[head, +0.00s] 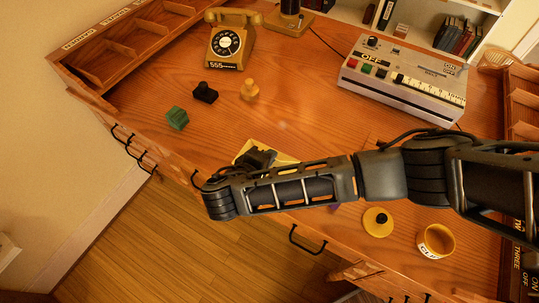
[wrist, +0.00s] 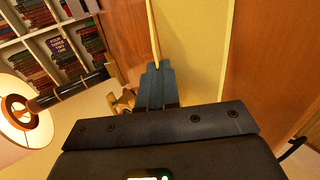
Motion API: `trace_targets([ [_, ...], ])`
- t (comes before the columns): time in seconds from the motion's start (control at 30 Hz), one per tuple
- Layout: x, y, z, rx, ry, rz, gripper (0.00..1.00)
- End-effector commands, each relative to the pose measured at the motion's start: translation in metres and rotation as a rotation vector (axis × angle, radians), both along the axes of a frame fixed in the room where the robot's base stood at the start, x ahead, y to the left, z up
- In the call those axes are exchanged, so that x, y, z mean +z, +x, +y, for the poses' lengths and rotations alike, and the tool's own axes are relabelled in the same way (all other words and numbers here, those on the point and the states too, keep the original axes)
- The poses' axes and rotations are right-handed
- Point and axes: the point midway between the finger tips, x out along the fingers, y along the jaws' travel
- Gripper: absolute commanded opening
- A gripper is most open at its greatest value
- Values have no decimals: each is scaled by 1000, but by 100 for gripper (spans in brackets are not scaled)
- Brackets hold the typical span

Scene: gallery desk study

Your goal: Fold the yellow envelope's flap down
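The yellow envelope (head: 283,158) lies near the front edge of the desk, partly hidden behind my arm in the head view. In the wrist view it is a large pale yellow panel (wrist: 200,45), with a thin lighter edge along its left side. Whether that edge belongs to the flap I cannot tell. My gripper (wrist: 158,70) has its dark fingers together at the lower end of this edge, touching or very close to it. I see nothing clearly held between them. In the head view my gripper (head: 258,160) is small and dark, over the envelope.
A green block (head: 177,118), a black stamp (head: 205,93) and a yellow stamp (head: 250,90) stand beyond the envelope. A telephone (head: 230,45) and a control box (head: 402,80) stand farther back. A yellow lid (head: 377,221) and round tin (head: 436,241) are at the right front.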

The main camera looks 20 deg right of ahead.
Motion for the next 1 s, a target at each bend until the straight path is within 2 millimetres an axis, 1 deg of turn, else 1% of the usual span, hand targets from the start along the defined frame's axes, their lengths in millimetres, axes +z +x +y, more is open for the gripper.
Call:
trace_targets([
  [0.57, -2, -1, 1, 1, -24, -17, 0],
  [0.6, -2, -1, 1, 1, -24, -17, 5],
  [0.83, -2, -1, 1, 1, -24, -17, 27],
  [0.87, -2, -1, 1, 1, -23, -16, 29],
  [1.0, -3, -1, 1, 1, -23, -15, 29],
])
